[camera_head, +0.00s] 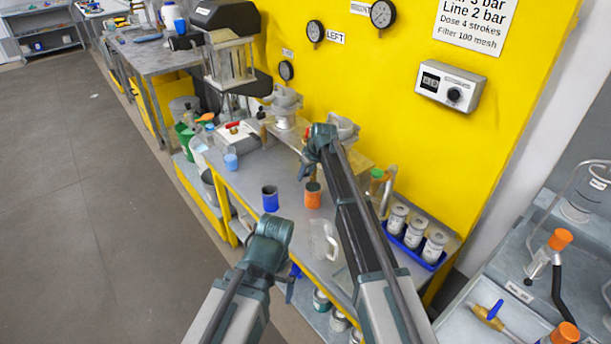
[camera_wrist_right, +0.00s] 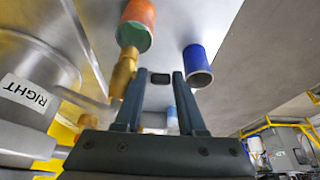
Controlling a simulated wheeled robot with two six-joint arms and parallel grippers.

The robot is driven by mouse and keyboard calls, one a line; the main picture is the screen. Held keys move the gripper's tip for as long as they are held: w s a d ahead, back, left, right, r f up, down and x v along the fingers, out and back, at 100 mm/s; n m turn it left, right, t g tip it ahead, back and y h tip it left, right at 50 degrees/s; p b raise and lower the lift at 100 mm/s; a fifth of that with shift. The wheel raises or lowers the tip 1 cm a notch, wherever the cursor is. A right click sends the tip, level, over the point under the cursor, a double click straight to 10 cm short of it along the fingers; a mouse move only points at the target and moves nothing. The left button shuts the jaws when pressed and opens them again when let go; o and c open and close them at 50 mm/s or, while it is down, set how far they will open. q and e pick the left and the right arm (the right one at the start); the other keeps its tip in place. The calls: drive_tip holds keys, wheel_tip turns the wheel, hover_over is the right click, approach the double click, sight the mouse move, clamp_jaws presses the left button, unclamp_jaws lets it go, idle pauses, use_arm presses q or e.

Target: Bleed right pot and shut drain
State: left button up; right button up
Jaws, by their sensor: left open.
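The right pot (camera_wrist_right: 30,90), a grey metal vessel labelled RIGHT, stands at the left of the right wrist view; its top (camera_head: 344,126) shows in the head view, partly behind my right arm. A brass drain fitting (camera_wrist_right: 124,72) sits beside my right gripper's left finger; I cannot tell whether they touch. My right gripper (camera_wrist_right: 160,78) has its fingers apart, with a visible gap between them. An orange cup (camera_head: 313,195) stands on the bench near it and shows behind the brass fitting (camera_wrist_right: 139,18). My left gripper (camera_head: 287,285) is low at the bench's front; its fingers are mostly hidden.
A blue cup (camera_head: 270,198) and a clear jug (camera_head: 323,240) stand on the bench (camera_head: 248,185). The left pot (camera_head: 286,103) is farther back. A blue tray (camera_head: 427,257) of cans lies right of my right arm. The yellow panel (camera_head: 385,110) carries gauges and a control box (camera_head: 450,86).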

clamp_jaws()
drive_tip(key=shift+w+a+r+g+h+p, duration=0.1)
drive_tip(key=shift+w+r+g+h+p, duration=0.1)
drive_tip(key=shift+g+h+p, duration=0.35)
drive_tip(key=shift+w+g+h+p, duration=0.15)
drive_tip(key=shift+g+h+p, duration=0.2)
drive_tip(key=shift+g, duration=0.3)
drive_tip(key=shift+w+a+f+g+h, duration=0.1)
drive_tip(key=shift+a+g+h, duration=0.1)
drive_tip(key=shift+g+h, duration=0.75)
drive_tip(key=shift+g, duration=0.65)
drive_tip(key=shift+s+h, duration=0.2)
drive_tip(key=shift+h, duration=0.15)
